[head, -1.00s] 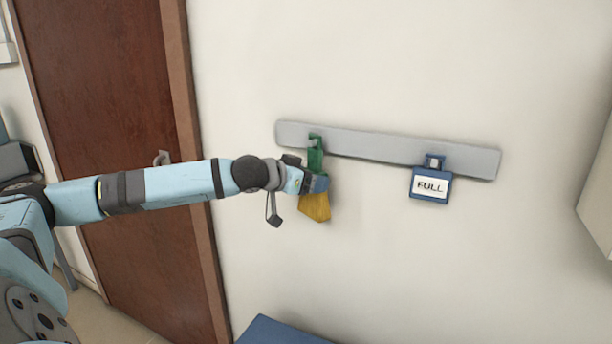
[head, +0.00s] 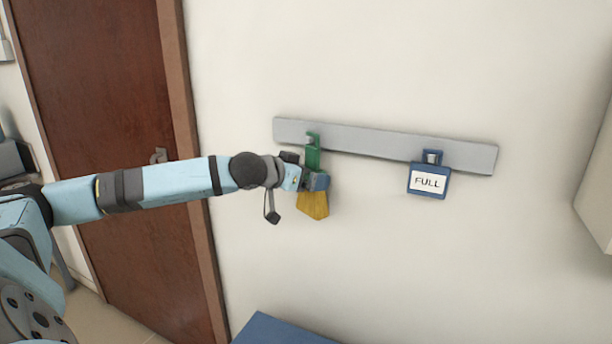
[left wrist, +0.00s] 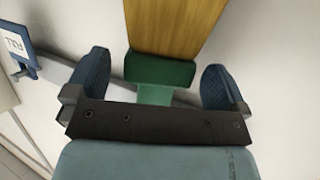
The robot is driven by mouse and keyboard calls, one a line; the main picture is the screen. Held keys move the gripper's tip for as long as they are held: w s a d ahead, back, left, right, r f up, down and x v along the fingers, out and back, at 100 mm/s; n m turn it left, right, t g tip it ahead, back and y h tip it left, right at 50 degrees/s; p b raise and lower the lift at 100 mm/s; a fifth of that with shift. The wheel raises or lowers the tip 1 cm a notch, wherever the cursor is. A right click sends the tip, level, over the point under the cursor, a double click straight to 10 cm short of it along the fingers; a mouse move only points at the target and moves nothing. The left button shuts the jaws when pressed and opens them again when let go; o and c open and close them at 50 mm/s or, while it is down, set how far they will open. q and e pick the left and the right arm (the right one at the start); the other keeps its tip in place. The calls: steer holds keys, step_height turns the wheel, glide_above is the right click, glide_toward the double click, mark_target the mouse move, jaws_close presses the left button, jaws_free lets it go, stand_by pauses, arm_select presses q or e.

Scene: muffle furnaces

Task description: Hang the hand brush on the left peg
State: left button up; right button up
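The hand brush has a green handle (head: 313,155) and yellow bristles (head: 313,206). It is upright, bristles down, with its handle top at the left peg (head: 312,136) of the grey rail (head: 385,142). It looks hung there, but the contact is too small to be sure. My left gripper (head: 316,182) is at the brush's lower handle. In the left wrist view its blue fingers (left wrist: 155,85) stand apart on both sides of the brush's green part (left wrist: 160,72), with gaps on each side. My right gripper is not in view.
A blue tag reading FULL (head: 429,181) hangs at the rail's right peg. A brown door (head: 100,100) is at the left. A blue surface (head: 280,331) shows at the bottom. The wall around the rail is clear.

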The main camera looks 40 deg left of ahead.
arm_select(q)
steer(key=shift+s, duration=0.1)
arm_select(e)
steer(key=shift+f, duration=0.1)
arm_select(q)
steer(key=b+v, duration=0.6)
steer(key=v, duration=0.7)
steer(key=shift+s+r, duration=0.2)
steer(key=shift+s, duration=0.1)
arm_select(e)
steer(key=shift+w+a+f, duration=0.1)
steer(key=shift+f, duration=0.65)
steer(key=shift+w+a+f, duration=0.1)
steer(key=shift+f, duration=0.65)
arm_select(q)
steer(key=shift+a, duration=0.15)
